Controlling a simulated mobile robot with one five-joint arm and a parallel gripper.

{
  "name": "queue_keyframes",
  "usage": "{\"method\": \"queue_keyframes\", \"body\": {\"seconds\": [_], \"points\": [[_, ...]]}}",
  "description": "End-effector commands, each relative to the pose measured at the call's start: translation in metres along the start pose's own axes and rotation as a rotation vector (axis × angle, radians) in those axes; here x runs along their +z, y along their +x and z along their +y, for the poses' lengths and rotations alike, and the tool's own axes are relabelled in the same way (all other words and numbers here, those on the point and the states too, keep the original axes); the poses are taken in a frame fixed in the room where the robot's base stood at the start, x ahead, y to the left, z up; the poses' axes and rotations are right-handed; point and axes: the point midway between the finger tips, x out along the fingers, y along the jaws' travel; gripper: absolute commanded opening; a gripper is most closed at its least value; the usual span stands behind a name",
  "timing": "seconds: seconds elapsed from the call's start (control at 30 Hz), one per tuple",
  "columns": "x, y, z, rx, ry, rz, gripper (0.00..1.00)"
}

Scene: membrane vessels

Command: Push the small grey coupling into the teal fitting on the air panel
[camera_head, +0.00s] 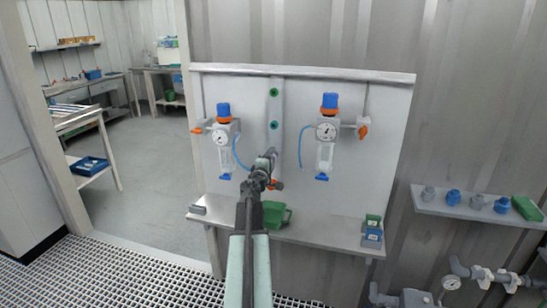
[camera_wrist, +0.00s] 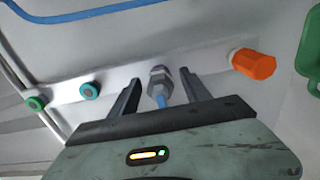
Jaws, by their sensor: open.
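The teal fitting (camera_head: 274,125) is on the vertical strip of the white air panel (camera_head: 385,125), below a green fitting (camera_head: 273,92). In the wrist view the teal fitting (camera_wrist: 90,90) lies left of my fingers, apart from them. The small grey coupling (camera_wrist: 158,82), with a blue hose at its near end, sits between my fingers in front of the strip. Whether its far end is seated in something is unclear. My gripper (camera_head: 268,158) is open around the coupling, with a gap on both sides. In the head view my gripper hides the coupling.
An orange fitting (camera_wrist: 253,63) lies right of my fingers in the wrist view. Two gauged regulators (camera_head: 222,130) (camera_head: 326,131) flank the strip, with blue hoses. A green container (camera_head: 276,215) stands on the ledge below. A shelf (camera_head: 470,207) with fittings is at the right.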

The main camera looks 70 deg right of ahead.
Motion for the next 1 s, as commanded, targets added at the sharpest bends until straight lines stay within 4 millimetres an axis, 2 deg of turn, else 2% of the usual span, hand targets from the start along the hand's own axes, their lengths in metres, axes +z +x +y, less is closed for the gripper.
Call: {"method": "queue_keyframes", "body": {"seconds": [0.07, 0.27, 0.57, 1.0], "points": [[0.0, 0.0, 0.0, 0.0, 0.0, 0.0, 0.55], [0.0, 0.0, 0.0, 0.0, 0.0, 0.0, 0.0], [0.0, -0.002, 0.0, 0.0, 0.0, 0.001, 0.0], [-0.001, -0.02, 0.0, 0.0, 0.0, 0.001, 0.0]]}}
